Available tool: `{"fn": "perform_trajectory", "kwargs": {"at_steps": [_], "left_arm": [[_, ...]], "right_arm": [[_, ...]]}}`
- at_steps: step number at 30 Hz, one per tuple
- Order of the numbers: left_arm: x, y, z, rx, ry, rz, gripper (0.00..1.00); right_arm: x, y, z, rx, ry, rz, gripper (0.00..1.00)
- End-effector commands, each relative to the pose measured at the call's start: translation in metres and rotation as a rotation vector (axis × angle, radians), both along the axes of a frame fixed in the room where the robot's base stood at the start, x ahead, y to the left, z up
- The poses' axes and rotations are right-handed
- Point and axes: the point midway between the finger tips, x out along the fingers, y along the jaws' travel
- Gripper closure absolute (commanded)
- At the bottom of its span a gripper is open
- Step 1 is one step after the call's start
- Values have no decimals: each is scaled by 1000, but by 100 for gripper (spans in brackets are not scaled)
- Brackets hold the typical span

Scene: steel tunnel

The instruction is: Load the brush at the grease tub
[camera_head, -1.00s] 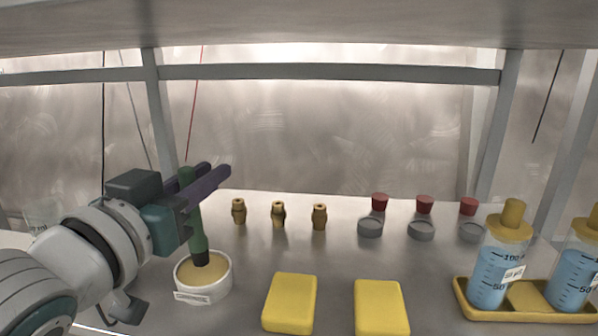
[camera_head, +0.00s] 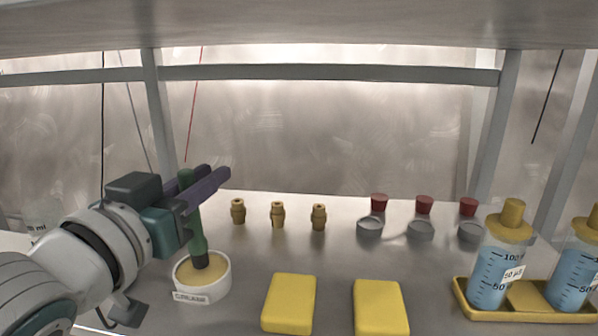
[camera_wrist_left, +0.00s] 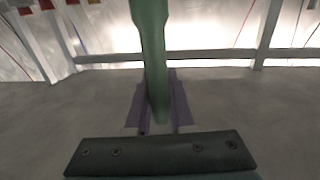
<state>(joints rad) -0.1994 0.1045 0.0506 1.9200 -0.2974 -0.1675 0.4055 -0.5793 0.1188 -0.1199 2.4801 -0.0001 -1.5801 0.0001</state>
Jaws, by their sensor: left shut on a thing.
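My left gripper (camera_head: 205,188) is shut on the green handle of the brush (camera_head: 196,232). The brush is close to upright with its dark bristle end down. The bristle end is at the grease tub (camera_head: 222,290), a round white tub with tan grease and a label on its front. It overlaps the grease in the head view; how deep it reaches I cannot tell. In the left wrist view the green handle (camera_wrist_left: 152,60) stands between the purple fingers. My right gripper is not in view.
Several brass fittings (camera_head: 278,215) stand behind and right of the tub. Red stoppers (camera_head: 424,205) and grey rings (camera_head: 421,230) stand farther right. Two yellow blocks (camera_head: 289,304) lie in front. A yellow tray (camera_head: 500,313) at right holds blue-filled bottles (camera_head: 489,277). A shelf hangs overhead.

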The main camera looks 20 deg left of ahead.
Motion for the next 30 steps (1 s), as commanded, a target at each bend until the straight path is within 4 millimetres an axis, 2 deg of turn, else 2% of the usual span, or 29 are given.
{"fn": "perform_trajectory", "kwargs": {"at_steps": [30], "left_arm": [[0,0,-7,-1,2,0,100]], "right_arm": [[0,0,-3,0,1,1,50]]}}
